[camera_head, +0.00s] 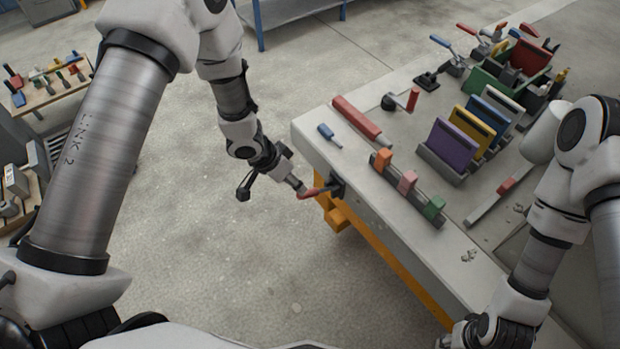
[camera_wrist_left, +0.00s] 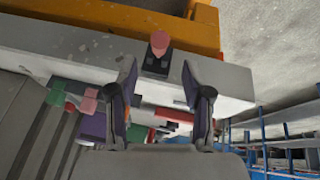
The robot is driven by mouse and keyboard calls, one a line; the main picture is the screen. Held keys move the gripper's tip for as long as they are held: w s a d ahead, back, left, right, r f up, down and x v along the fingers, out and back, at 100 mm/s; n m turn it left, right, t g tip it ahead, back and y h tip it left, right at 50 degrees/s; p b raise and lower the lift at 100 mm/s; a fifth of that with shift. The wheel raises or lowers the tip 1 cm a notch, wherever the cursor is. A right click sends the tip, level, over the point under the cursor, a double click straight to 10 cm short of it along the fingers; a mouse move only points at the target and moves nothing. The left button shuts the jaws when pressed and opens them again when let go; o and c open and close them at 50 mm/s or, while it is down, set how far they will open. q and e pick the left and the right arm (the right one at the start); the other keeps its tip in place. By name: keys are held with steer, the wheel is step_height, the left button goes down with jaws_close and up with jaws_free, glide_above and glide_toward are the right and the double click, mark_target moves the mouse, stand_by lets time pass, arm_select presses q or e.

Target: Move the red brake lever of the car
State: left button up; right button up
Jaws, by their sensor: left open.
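The red lever (camera_head: 313,192) sticks out from a black mount (camera_head: 337,188) on the side face of the grey bench, near its left corner. In the left wrist view the red lever (camera_wrist_left: 160,42) is seen nearly end-on, with its mount (camera_wrist_left: 157,64) around its base. My left gripper (camera_head: 299,186) is at the lever's outer end. In the wrist view my left gripper (camera_wrist_left: 160,82) is open, with the lever lined up between its fingertips; contact cannot be told. My right gripper (camera_head: 458,338) is low at the bottom edge, partly cut off, its jaws unclear.
The bench top (camera_head: 470,262) carries a rail with orange, pink and green blocks (camera_head: 407,181), a red bar (camera_head: 357,120), a blue-handled tool (camera_head: 328,134) and coloured panels in holders (camera_head: 453,145). An orange frame (camera_head: 385,258) lies under the bench edge. Floor left of the bench is clear.

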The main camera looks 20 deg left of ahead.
mark_target(315, 191)
arm_select(q)
steer(key=x, duration=0.8)
steer(key=shift+p, duration=0.35)
steer(key=shift+s+r, duration=0.1)
steer(key=shift+s, duration=0.1)
steer(key=shift+w, duration=0.1)
jaws_close()
